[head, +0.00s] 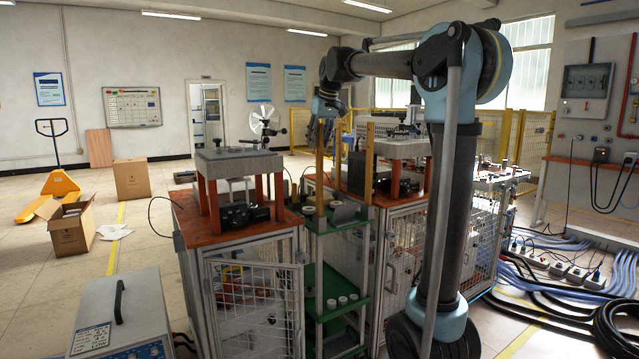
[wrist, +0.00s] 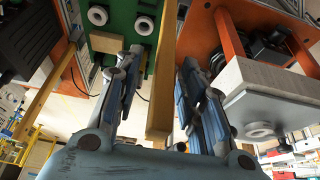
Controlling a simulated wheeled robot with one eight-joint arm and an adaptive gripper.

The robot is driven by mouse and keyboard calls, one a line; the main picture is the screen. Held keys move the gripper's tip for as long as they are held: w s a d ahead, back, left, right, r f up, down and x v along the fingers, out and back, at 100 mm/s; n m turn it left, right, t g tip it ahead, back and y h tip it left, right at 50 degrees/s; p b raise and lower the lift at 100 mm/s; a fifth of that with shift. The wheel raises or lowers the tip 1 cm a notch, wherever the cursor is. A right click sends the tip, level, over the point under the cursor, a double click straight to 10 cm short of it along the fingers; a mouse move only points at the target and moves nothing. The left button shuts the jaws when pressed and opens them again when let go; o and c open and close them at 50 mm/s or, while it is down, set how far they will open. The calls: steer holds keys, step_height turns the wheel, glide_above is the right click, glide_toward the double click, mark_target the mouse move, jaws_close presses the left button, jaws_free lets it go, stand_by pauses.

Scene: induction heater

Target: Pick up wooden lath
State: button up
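A light wooden lath (wrist: 161,85) runs lengthwise between my gripper's (wrist: 162,60) two fingers in the wrist view. The fingers are apart, with visible gaps on both sides of the lath. In the head view my gripper (head: 326,107) points down at the top of an upright lath (head: 320,170) at the green shelf stand (head: 335,236). Another upright lath (head: 369,160) stands to the right, and one more (head: 338,155) is partly hidden behind. A second lath also shows at the left of the wrist view (wrist: 48,85). The held-side contact cannot be seen in the head view.
Orange-topped caged benches (head: 233,228) flank the stand closely. A grey block on orange legs (head: 238,163) is left of my gripper, and its block (wrist: 262,90) is near the right finger in the wrist view. White rings lie on the shelves.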

steer(key=shift+x, duration=1.15)
jaws_close()
step_height(320, 180, up, 18)
steer(key=shift+f, duration=0.2)
stand_by(0.6)
